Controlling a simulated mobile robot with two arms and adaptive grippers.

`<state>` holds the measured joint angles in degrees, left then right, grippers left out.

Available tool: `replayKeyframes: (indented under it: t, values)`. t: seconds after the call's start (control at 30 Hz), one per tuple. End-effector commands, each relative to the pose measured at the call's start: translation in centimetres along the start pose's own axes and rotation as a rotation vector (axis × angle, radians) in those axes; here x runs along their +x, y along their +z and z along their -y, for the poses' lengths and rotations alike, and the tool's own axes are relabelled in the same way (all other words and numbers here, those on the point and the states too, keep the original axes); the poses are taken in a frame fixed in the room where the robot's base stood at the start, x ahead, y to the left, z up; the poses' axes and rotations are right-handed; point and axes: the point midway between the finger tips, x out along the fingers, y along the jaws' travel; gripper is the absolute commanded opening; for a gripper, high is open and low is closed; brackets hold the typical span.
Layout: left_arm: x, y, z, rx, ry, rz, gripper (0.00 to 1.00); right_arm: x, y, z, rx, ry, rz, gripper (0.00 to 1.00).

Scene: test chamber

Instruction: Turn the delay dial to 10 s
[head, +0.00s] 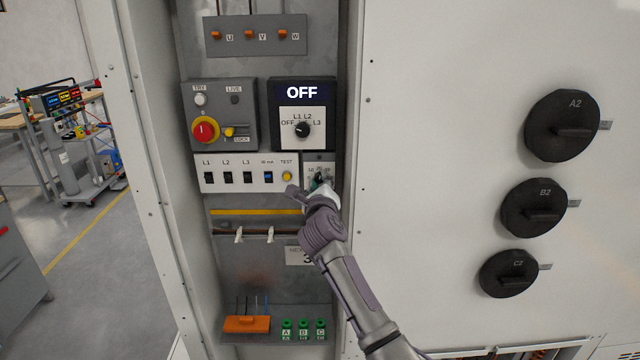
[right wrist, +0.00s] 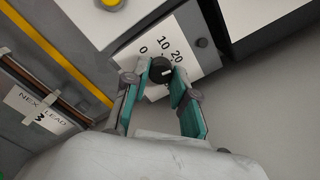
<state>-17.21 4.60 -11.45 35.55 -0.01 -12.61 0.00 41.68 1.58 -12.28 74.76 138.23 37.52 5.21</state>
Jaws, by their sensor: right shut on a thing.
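The delay dial (right wrist: 160,68) is a small black knob with a short white mark, on a pale plate with 0, 10 and 20 printed around it. My right gripper (right wrist: 160,76) is shut on the knob, with one teal-padded finger on either side. I cannot tell exactly which number the mark points to. In the head view, the dial's plate (head: 319,158) sits low right of the panel column, and my right gripper (head: 318,184) covers most of the knob. My left gripper is not in view.
A switch strip (head: 250,174) with a yellow TEST button (head: 287,176) is just left of the dial. Above it are a rotary selector (head: 302,129) under an OFF display and a red stop knob (head: 204,130). The cabinet's right side has large black knobs (head: 562,126).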

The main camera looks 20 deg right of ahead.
Motion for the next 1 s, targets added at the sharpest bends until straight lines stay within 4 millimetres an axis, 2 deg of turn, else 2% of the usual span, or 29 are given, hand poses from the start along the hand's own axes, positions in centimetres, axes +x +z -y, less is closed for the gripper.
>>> replayKeyframes:
  t: [0.7,1.0]
  values:
    - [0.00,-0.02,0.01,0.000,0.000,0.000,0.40,0.00,0.11,0.10,-0.675,-0.001,0.002,0.00]
    - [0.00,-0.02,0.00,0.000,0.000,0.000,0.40,-0.01,0.12,0.11,-0.896,-0.001,0.001,0.00]
